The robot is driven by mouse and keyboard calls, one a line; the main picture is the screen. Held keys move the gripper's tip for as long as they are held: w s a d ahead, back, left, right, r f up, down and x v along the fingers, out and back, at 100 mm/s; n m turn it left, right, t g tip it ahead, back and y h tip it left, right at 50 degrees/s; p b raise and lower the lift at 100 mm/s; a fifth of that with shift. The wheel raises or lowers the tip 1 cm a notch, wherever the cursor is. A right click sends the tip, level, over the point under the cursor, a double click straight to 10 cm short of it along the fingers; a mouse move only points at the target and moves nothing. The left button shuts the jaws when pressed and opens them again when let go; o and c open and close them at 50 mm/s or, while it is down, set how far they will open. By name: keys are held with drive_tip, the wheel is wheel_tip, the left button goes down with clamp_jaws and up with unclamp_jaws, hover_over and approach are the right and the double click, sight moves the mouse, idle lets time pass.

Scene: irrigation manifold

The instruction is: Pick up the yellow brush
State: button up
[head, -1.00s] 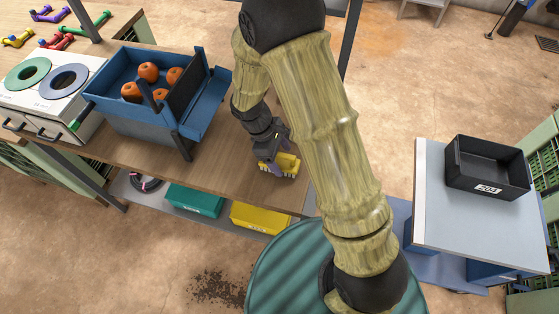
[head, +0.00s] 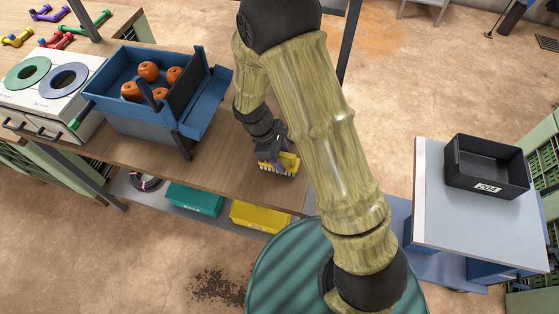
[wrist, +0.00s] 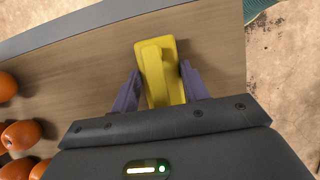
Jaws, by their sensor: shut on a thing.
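The yellow brush (head: 281,163) is at the right end of the wooden workbench, with its pale bristles pointing down. My gripper (head: 277,158) is over it with its fingers down on the brush. In the wrist view the yellow brush (wrist: 161,72) lies between the two purple fingers of my gripper (wrist: 159,86), which are shut on its sides. I cannot tell whether the bristles touch the bench top. My arm hides part of the bench to the right.
A blue tilted bin (head: 135,80) with several orange round fruits stands left of the gripper. A white box with two rings (head: 45,90) is further left. A black crate (head: 487,167) sits on the grey table at right. Teal and yellow bins are under the bench.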

sight(282, 154)
wheel_tip(282, 154, up, 10)
drive_tip(key=shift+r+b, duration=0.1)
drive_tip(key=shift+b, duration=0.2)
idle(0.3)
idle(0.4)
drive_tip(key=o, duration=0.4)
drive_tip(key=shift+c, duration=0.6)
